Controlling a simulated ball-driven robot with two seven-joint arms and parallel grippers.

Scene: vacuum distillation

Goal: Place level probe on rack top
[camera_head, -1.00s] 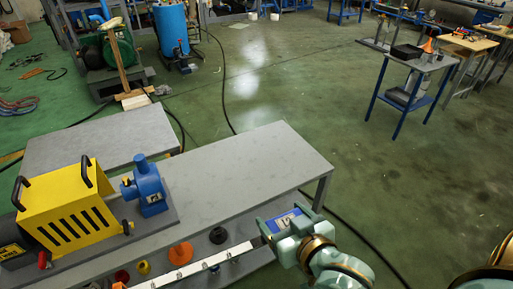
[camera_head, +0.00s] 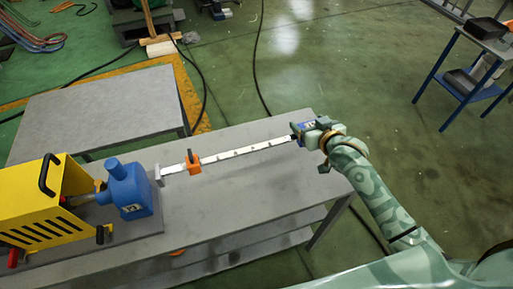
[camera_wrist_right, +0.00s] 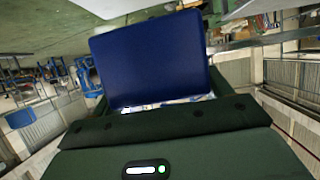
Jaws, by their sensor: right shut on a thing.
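The level probe is a long white graduated bar (camera_head: 240,152) with an orange slider (camera_head: 193,164), a grey end piece (camera_head: 159,176) and a blue head. My right gripper (camera_head: 301,130) is shut on the blue head, which fills the wrist view between the fingers (camera_wrist_right: 150,62). The bar points left across the grey rack top (camera_head: 230,195), its far end close to the blue pump. I cannot tell whether the bar touches the surface or hovers just above it. My left gripper is not in view.
The blue pump (camera_head: 131,190) and yellow slotted unit (camera_head: 38,205) occupy the rack top's left end. An orange piece (camera_head: 178,252) shows below the front edge. A lower grey table (camera_head: 95,112) stands behind. The rack top's middle and right are otherwise clear.

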